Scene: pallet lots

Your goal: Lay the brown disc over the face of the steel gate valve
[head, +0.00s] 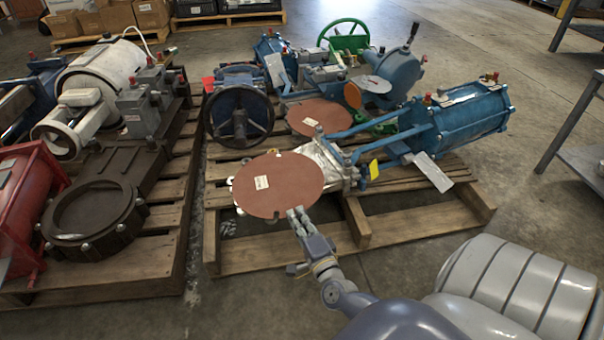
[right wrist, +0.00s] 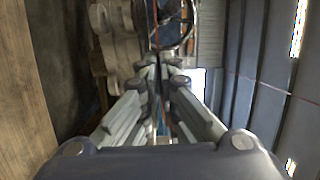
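A round brown disc (head: 278,185) with a small pale label lies roughly flat at the front end of the steel gate valve (head: 330,160). It covers most of that end; a little silvery metal shows at its edges, and I cannot tell whether they touch. My right gripper (head: 296,214) is at the disc's near edge. In the right wrist view its fingers (right wrist: 158,75) are closed together around a thin reddish edge, which looks like the disc seen edge-on. The valve's blue actuator (head: 460,115) extends to the back right. My left gripper is out of view.
A second brown disc (head: 317,117) lies farther back. A left pallet holds a dark flanged valve (head: 95,210) and a red housing (head: 25,205).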

